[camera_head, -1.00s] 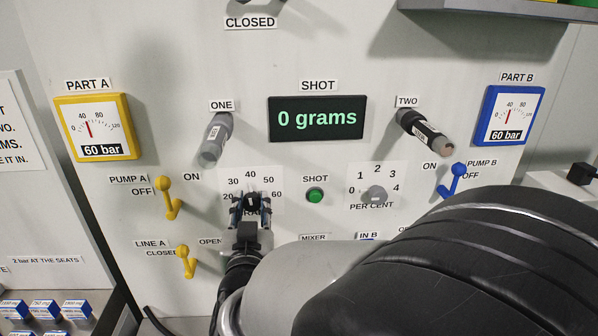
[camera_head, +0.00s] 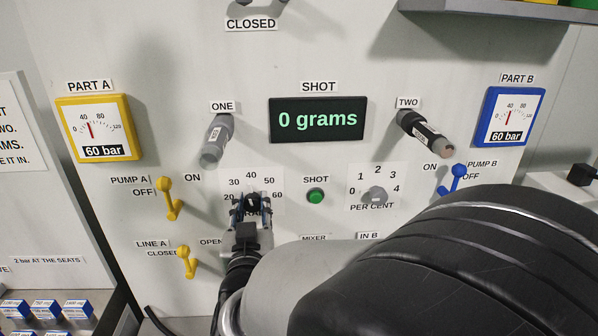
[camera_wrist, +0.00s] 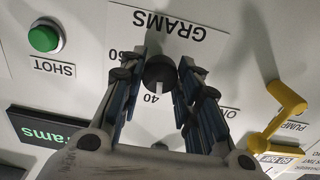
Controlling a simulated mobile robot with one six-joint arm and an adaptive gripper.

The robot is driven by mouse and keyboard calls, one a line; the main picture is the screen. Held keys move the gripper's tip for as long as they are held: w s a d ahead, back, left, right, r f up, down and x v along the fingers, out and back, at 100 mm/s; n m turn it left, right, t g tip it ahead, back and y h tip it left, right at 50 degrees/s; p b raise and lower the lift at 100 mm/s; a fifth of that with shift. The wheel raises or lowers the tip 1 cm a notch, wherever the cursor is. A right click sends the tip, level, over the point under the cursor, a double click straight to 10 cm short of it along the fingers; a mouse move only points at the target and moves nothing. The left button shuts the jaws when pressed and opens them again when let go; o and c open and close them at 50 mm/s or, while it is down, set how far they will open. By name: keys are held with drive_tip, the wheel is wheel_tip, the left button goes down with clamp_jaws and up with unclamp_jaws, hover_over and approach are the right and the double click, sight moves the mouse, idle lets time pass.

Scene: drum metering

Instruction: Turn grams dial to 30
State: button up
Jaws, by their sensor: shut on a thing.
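The grams dial (camera_head: 252,200) is a small dark knob on the pale panel, with numbers from 20 to 60 arced around it. My gripper (camera_head: 251,207) is at the dial with one finger on each side, shut on it. In the wrist view, which is upside down, the black knob (camera_wrist: 160,70) sits between the fingertips (camera_wrist: 161,74). Its white pointer mark points close to the 40. The fingers hide part of the scale, including the 30 in the wrist view. The display (camera_head: 318,120) reads 0 grams.
The green SHOT button (camera_head: 315,196) and the PER CENT dial (camera_head: 375,194) are to the right. Yellow levers (camera_head: 170,199) are to the left. Grey handle ONE (camera_head: 217,140) projects above the dial, and handle TWO (camera_head: 424,133) is further right.

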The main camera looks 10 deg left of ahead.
drive_tip(key=n+p, duration=0.1)
drive_tip(key=n, duration=0.2)
drive_tip(key=shift+r, duration=0.1)
drive_tip(key=shift+n+p, duration=0.8)
drive_tip(key=shift+n, duration=0.9)
